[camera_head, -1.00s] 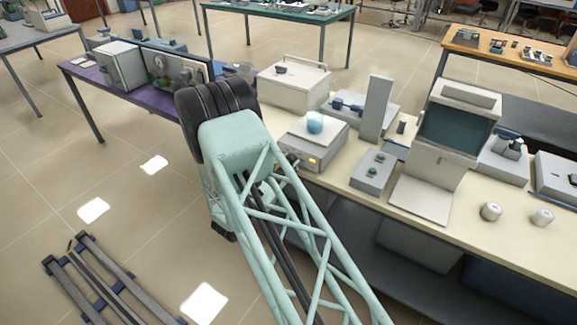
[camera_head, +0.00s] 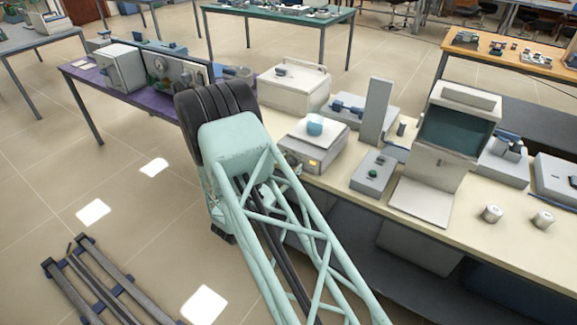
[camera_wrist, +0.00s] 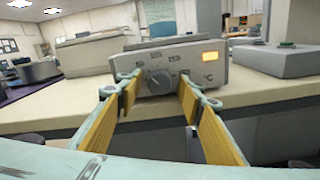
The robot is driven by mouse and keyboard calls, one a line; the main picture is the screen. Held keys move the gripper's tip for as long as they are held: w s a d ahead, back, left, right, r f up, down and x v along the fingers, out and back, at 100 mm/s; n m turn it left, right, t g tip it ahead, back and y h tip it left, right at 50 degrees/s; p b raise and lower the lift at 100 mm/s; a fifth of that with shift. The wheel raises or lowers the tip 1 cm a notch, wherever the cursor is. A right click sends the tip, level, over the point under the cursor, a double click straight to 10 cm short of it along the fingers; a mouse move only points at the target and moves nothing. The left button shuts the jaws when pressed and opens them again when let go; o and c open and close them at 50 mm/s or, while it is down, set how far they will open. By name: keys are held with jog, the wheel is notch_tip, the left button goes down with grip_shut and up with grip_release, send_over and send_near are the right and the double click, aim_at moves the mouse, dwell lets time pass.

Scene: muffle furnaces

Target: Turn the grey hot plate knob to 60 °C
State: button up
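The grey hot plate (camera_head: 312,152) stands on the cream bench in the head view, with a beaker of pale blue liquid (camera_head: 314,125) on top. In the wrist view its front panel (camera_wrist: 190,62) faces me, with a lit orange display at the right. The grey round knob (camera_wrist: 159,82) is low on the panel, with scale marks around it; "150" seems to show at its upper right. My gripper (camera_wrist: 160,85) is open, its yellow-padded fingers left and right of the knob, with visible gaps. The knob's pointer is too small to read.
A white box-shaped device (camera_head: 293,90) stands behind the hot plate. A grey control box (camera_head: 372,173) and a tall grey column (camera_head: 376,110) stand to its right. A larger instrument with a dark screen (camera_head: 455,130) is further right.

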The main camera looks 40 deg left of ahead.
jog(key=shift+s, duration=0.1)
jog(key=s+d, duration=0.1)
jog(key=s, duration=1)
jog(key=shift+s, duration=0.35)
jog(key=shift+w+d+r, duration=0.1)
jog(key=shift+d, duration=0.05)
dwell(0.3)
